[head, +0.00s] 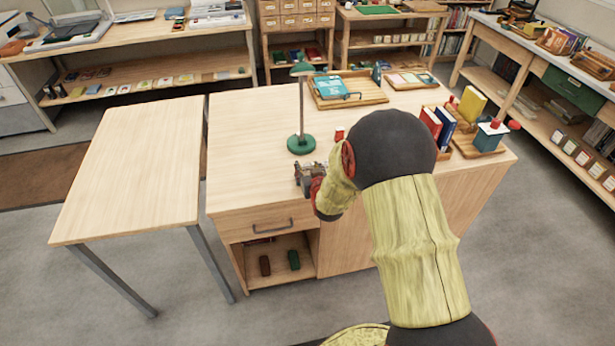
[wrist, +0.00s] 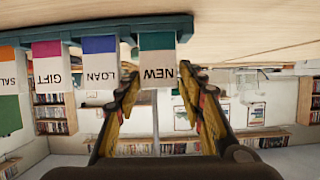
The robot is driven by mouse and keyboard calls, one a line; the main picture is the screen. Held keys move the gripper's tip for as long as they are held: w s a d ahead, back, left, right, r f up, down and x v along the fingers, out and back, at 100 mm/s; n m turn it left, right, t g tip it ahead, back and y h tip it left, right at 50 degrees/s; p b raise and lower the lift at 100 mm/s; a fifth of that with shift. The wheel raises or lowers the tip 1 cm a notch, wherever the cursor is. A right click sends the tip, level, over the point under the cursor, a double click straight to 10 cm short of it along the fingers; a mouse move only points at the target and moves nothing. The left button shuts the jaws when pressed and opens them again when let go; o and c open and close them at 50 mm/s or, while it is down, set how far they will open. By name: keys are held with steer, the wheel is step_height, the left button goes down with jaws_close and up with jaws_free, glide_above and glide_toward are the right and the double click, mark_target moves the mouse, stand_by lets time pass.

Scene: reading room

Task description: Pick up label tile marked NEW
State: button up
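The label tile marked NEW (wrist: 157,70), white with a green band, stands in a teal rack (wrist: 95,30) in the wrist view. The picture is upside down there, so the tile's lettering is inverted. My gripper (wrist: 158,76) is open, with one finger on each side of the NEW tile; a narrow gap seems to show at the fingertips. Tiles marked LOAN (wrist: 100,70), GIFT (wrist: 48,72) and SAL, cut off (wrist: 8,85), stand beside it. In the head view my gripper (head: 310,180) is low over the desk, and my arm hides the tiles.
The desk (head: 250,130) carries a green lamp (head: 301,144) near my gripper and a wooden tray (head: 350,97) behind. Books (head: 440,125) stand at its right. A bare side table (head: 135,170) is at the left. The desk's left part is clear.

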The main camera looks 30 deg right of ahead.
steer(key=shift+b+x, duration=1.1)
steer(key=shift+x, duration=1.9)
steer(key=shift+c, duration=0.5)
steer(key=c, duration=0.8)
jaws_close()
